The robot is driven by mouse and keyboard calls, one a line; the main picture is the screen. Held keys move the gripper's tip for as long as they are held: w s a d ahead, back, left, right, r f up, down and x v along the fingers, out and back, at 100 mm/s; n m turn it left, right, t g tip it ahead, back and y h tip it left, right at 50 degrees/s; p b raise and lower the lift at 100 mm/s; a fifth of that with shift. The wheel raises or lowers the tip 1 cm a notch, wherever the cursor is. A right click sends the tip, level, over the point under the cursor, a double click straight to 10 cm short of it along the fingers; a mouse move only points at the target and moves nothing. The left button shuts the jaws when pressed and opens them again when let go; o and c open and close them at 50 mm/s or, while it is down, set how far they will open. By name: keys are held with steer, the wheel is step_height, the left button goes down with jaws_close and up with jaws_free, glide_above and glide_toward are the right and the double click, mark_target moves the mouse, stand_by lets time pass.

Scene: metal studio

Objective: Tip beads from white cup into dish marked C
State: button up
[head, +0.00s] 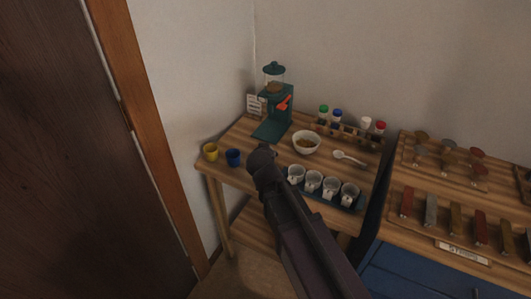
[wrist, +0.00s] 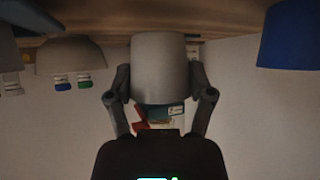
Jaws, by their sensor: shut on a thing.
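The white cup (wrist: 160,65), greyish in the dim light, is between the two fingers of my gripper (wrist: 160,82) in the wrist view. The fingers are shut on its sides. In the head view my gripper (head: 262,157) is over the front of the wooden table, and my arm hides the cup. I cannot tell whether the cup touches the table, and its beads are not visible. Several small white dishes (head: 313,182) stand in a row in a dark tray (head: 338,204) right of my gripper. Their marks are too small to read, so I cannot tell which is C.
A blue cup (head: 233,157) and a yellow cup (head: 211,151) stand left of my gripper. A white bowl (head: 306,150) with brown contents, a spoon (head: 349,157), a green dispenser (head: 276,105) and a rack of capped jars (head: 345,131) are behind. The wrist view appears upside down.

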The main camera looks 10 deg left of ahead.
steer(key=shift+r, duration=0.1)
step_height(320, 180, up, 35)
steer(key=p, duration=3.5)
steer(key=shift+f, duration=0.2)
